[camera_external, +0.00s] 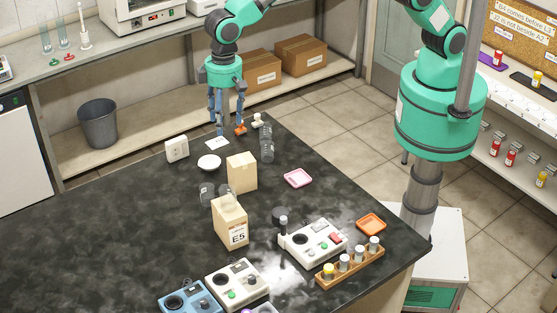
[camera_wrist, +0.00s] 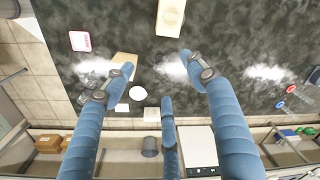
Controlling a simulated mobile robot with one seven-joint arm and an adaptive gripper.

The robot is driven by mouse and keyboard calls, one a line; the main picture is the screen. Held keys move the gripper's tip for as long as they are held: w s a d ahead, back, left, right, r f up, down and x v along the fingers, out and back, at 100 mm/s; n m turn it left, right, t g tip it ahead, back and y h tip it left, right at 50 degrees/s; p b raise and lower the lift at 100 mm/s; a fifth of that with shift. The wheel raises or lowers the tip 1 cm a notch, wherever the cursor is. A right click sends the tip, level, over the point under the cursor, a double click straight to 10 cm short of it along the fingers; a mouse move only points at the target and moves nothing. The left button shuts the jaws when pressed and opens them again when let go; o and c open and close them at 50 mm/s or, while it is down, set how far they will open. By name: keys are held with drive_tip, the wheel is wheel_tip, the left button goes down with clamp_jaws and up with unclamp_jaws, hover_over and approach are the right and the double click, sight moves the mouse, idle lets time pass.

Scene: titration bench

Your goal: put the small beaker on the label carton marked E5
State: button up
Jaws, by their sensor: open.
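The label carton marked E5 (camera_external: 231,223) stands upright on the dark bench, its top looking bare. A clear glass vessel (camera_external: 207,192) stands behind it, with more clear glass partly hidden by the cartons. Other clear glassware (camera_external: 267,151) stands near the bench's far edge. I cannot tell for sure which is the small beaker. My gripper (camera_external: 227,125) hangs over the far end of the bench, fingers spread and empty, well away from the E5 carton. In the wrist view my gripper (camera_wrist: 160,75) has its blue fingers apart with nothing between them.
A second tan carton (camera_external: 242,173) stands behind the E5 carton. A white instrument (camera_external: 313,243) and a vial rack (camera_external: 350,263) stand at right. The left bench is clear.

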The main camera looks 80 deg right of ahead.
drive_tip(key=s+d+r+t, duration=0.1)
drive_tip(key=s+d+r, duration=0.2)
drive_tip(key=d+r, duration=0.65)
drive_tip(key=s+d+r+t, duration=0.1)
drive_tip(key=s+d+r, duration=0.4)
drive_tip(key=d, duration=0.7)
drive_tip(key=s+d+r, duration=0.2)
drive_tip(key=d+r, duration=0.7)
drive_tip(key=d, duration=0.2)
drive_tip(key=s+d+r+t, duration=0.2)
drive_tip(key=s+d+r, duration=0.1)
drive_tip(key=s+d, duration=0.9)
drive_tip(key=s+d+f, duration=0.2)
drive_tip(key=s+d, duration=0.2)
drive_tip(key=s, duration=0.3)
drive_tip(key=s+d+f+t, duration=0.1)
drive_tip(key=s+d+f, duration=0.1)
drive_tip(key=s+d, duration=0.3)
drive_tip(key=s, duration=0.2)
drive_tip(key=shift+s+f, duration=0.15)
drive_tip(key=shift+s, duration=0.2)
wheel_tip(320, 180, down, 18)
drive_tip(key=b, duration=1.7)
drive_tip(key=shift+r+b, duration=0.2)
drive_tip(key=shift+b, duration=0.15)
